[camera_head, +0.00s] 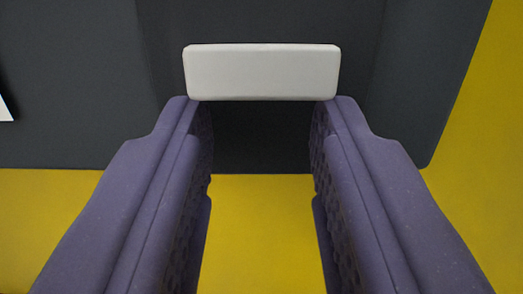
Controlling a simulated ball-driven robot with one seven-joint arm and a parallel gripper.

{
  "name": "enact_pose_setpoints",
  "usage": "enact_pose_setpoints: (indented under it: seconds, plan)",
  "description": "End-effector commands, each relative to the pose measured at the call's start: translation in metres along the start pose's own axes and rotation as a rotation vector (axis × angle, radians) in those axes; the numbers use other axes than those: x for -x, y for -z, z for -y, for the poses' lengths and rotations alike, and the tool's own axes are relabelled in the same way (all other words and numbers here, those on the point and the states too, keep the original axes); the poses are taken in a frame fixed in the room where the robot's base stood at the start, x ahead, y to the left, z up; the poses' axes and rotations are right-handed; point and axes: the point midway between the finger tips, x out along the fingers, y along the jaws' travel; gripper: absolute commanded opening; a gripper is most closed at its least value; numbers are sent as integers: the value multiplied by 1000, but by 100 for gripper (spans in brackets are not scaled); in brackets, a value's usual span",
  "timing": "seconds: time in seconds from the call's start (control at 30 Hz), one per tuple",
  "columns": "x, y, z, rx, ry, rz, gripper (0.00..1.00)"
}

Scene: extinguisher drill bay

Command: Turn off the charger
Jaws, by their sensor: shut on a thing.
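A white rounded bar (262,72), like a rocker or handle, sits on a dark grey panel (70,90), likely the charger's body. My gripper (262,110) shows as two purple fingers reaching up from the bottom of the view. Their tips meet the lower left and lower right ends of the white bar, and the fingers are shut on it with a wide gap between them. The bar's contact faces are partly hidden by the fingertips. No on or off marking shows.
A yellow surface (262,230) lies below and to the right of the dark panel. The panel's lower edge runs across the view behind the fingers. A small white patch (4,108) shows at the left edge, cut off by the frame.

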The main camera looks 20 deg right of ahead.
Motion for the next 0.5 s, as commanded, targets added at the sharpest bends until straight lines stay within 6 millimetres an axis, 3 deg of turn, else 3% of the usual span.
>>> enact_pose_setpoints:
  seconds: [0.03,0.07,0.17,0.5]
  plan:
    - [0,0,0,1,1,2,6]
    - [0,0,0,1,1,2,38]
    - [0,0,0,1,1,2,61]
    - [4,0,0,1,2,3,62]
